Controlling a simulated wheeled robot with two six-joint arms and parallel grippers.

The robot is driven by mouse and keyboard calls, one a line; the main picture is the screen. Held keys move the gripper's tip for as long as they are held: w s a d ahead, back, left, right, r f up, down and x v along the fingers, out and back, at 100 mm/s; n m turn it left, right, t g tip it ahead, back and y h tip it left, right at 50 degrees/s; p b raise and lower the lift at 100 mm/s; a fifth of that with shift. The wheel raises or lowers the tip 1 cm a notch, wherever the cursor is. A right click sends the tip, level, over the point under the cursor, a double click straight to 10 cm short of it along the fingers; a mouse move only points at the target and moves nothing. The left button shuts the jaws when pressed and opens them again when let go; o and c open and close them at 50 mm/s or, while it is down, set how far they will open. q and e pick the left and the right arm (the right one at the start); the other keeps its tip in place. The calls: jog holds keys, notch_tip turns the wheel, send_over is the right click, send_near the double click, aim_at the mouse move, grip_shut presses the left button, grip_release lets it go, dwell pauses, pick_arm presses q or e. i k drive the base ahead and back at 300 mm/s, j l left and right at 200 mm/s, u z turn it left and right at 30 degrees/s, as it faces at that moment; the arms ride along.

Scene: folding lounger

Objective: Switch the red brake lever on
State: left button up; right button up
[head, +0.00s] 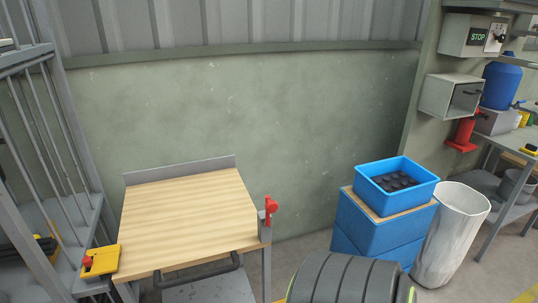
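A small red lever (268,211) sits on a grey bracket at the right side of a wooden-topped bench (190,220). Its red part stands roughly upright, with a rounded red piece near its top. I cannot tell from this view whether it is on or off. Neither of my grippers is in view, and nothing is seen touching the lever.
A yellow box with a red button (100,261) is at the bench's left corner. Blue crates (380,222), a whitish bin (450,235) and a dark ribbed round object (345,280) stand right. A barred grey rack (50,150) is left.

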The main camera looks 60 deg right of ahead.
aim_at(271, 206)
jog(key=l+z, duration=0.15)
jog(key=z, duration=1.85)
